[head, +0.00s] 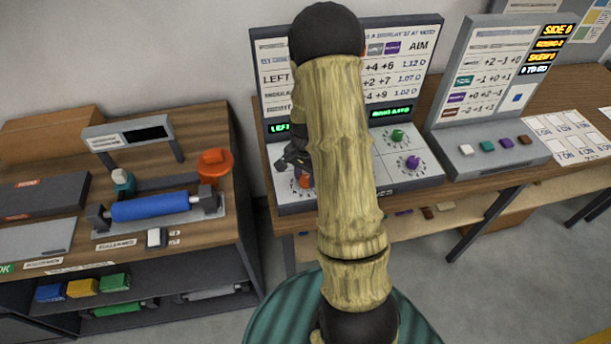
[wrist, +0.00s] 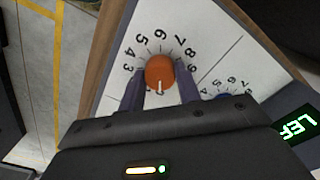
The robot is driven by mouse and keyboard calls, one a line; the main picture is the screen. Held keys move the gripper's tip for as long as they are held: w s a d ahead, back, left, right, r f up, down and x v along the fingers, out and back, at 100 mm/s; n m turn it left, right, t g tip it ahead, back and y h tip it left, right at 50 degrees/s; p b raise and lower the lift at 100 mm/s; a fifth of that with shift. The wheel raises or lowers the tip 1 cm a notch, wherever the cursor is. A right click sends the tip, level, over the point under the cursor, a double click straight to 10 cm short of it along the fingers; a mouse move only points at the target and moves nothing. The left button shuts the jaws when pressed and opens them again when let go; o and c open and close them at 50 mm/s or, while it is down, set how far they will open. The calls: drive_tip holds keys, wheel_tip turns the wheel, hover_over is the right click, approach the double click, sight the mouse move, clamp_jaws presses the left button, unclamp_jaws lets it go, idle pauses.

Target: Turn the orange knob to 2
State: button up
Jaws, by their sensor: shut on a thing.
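The orange knob (wrist: 159,70) sits on a white panel with a ring of black numbers around it. Its white pointer mark points down in the wrist view, toward my gripper's body; I cannot clearly read the number there. My gripper (wrist: 162,82) has one dark finger on each side of the knob and is shut on it. In the head view the knob (head: 305,182) shows as a bit of orange at the console's lower left, below my gripper (head: 298,168). My arm hides part of the console.
Green (head: 398,135) and purple (head: 412,162) knobs sit on the console's right half. A blue knob (wrist: 224,97) is close beside my gripper. A second console (head: 490,150) stands to the right, and a bench with a blue roller (head: 150,207) to the left.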

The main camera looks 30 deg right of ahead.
sight(305, 178)
drive_tip(key=m+p, duration=0.1)
drive_tip(key=m, duration=0.5)
drive_tip(key=shift+r, duration=0.1)
drive_tip(key=m+p, duration=0.2)
drive_tip(key=m, duration=0.3)
drive_tip(key=shift+m, duration=0.3)
idle(0.4)
drive_tip(key=o, duration=1)
drive_tip(key=shift+c, duration=0.2)
wheel_tip(305, 178, up, 17)
